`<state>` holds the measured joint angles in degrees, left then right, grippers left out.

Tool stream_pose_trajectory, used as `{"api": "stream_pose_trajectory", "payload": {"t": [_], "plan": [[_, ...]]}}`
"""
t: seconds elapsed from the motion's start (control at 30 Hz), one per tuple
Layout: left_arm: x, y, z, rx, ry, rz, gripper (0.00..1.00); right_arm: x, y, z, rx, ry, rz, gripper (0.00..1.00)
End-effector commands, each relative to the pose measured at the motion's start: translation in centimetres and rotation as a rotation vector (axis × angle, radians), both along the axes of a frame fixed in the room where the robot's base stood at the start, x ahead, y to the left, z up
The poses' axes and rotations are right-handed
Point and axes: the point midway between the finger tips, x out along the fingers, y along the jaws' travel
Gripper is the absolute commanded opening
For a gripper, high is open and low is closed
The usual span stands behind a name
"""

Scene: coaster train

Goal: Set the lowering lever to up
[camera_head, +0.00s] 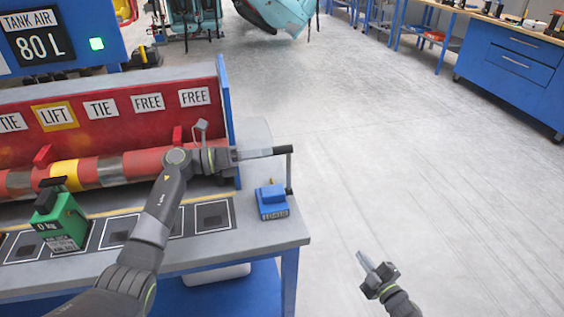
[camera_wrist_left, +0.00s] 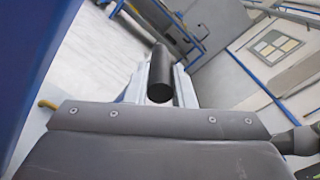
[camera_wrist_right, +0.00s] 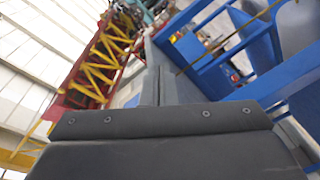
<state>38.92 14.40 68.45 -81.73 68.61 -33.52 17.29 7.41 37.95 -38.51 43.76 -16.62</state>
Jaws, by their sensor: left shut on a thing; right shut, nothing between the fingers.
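The lowering lever has a blue base box (camera_head: 270,196) labelled LOWER at the right end of the workbench. Its thin dark rod (camera_head: 289,174) stands upright to a black handle (camera_head: 289,149). My left gripper (camera_head: 276,151) is shut on the black handle, reaching it from the left. In the left wrist view the handle (camera_wrist_left: 165,75) is a dark cylinder between the two fingers. My right gripper (camera_head: 362,262) is shut and empty, over open floor right of the bench. In the right wrist view its fingers (camera_wrist_right: 150,85) are together.
A red rack (camera_head: 120,118) with TIE, LIFT and FREE labels stands along the bench behind my left arm. A green 0 kg block (camera_head: 62,222) stands on the bench (camera_head: 262,240). A blue cabinet (camera_head: 510,65) is at the far right. The floor between is clear.

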Motion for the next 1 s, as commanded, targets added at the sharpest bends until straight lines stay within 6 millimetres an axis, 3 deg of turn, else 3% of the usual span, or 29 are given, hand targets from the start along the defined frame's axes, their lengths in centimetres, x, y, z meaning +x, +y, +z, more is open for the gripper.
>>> {"api": "stream_pose_trajectory", "payload": {"t": [0.03,0.2,0.4,0.5,0.7,0.87,1.0], "plan": [[0.0,0.0,-0.1,0.001,0.0,0.001,0.0,1.9,1.6,3.3,-0.033,-0.106,0.08,0.0],[0.0,0.0,-0.1,0.001,0.0,0.001,0.0,4.8,6.6,12.8,-0.151,-0.437,0.353,0.0],[0.0,0.0,-0.1,0.001,0.0,0.002,0.0,4.9,11.1,21.6,-0.293,-0.784,0.664,0.0],[0.0,0.0,-0.1,0.001,0.0,0.002,0.0,4.3,12.5,24.5,-0.35,-0.915,0.797,0.0],[0.0,0.0,-0.1,0.001,0.0,0.002,0.0,3.3,13.7,27.7,-0.419,-1.067,0.966,0.0],[0.0,0.0,-0.1,0.002,0.001,0.001,0.0,3.0,14.4,28.4,-0.436,-1.103,1.009,0.0],[0.0,0.0,-0.1,0.002,0.001,0.001,0.0,2.7,16.2,28.6,-0.434,-1.105,1.011,0.0]]}}
